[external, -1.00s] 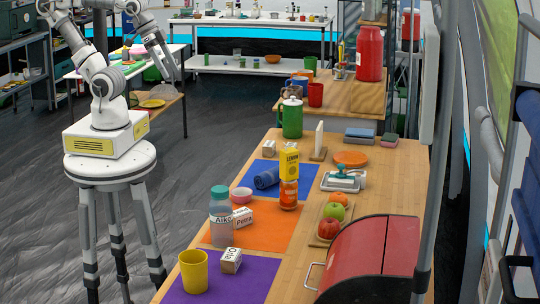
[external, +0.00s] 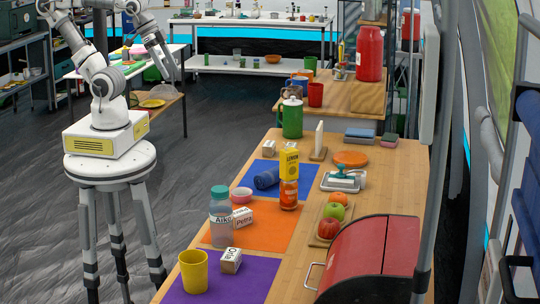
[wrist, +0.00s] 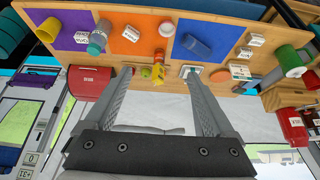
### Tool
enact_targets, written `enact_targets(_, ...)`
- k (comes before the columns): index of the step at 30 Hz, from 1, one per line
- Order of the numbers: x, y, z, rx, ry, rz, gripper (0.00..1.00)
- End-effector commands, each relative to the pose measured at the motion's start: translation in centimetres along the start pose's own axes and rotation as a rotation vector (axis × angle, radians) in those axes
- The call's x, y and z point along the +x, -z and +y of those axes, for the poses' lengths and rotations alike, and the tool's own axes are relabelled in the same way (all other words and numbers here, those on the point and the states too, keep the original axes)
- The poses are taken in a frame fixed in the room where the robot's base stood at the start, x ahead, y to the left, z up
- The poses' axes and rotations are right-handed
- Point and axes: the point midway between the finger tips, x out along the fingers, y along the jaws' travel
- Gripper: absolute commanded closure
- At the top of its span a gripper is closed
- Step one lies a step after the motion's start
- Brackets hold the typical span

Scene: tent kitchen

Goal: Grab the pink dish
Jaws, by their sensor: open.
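The pink dish (external: 241,194) is a small round bowl on the wooden table, near the edge between the orange and blue mats. It stands behind the grey bottle (external: 221,218) and left of the orange-and-yellow containers. In the wrist view the pink dish (wrist: 167,28) is near the top, on the orange mat's edge. My gripper (external: 168,68) is raised at the upper left, away from the table and far from the dish. In the wrist view my gripper (wrist: 157,76) has its two fingers wide apart with nothing between them.
Open floor lies between my base and the table.

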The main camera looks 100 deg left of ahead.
Motion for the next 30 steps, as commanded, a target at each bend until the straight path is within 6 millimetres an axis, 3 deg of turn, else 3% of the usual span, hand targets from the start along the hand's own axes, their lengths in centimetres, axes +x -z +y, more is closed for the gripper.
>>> enact_targets(4, 0.0, 0.0, 0.0, 0.0, 0.0, 0.0, 0.11)
enact_targets(7, 0.0, 0.0, 0.0, 0.0, 0.0, 0.0, 0.0)
enact_targets(16, 0.9, -0.4, -0.3, 0.014, 0.014, -0.024, 0.0)
enact_targets(20, 3.9, -1.6, -1.8, 0.07, 0.071, -0.123, 0.0)
enact_targets(27, 11.2, -4.5, -6.2, 0.29, 0.26, -0.401, 0.0)
enact_targets(30, 13.5, -5.0, -6.3, 0.467, 0.322, -0.504, 0.0)
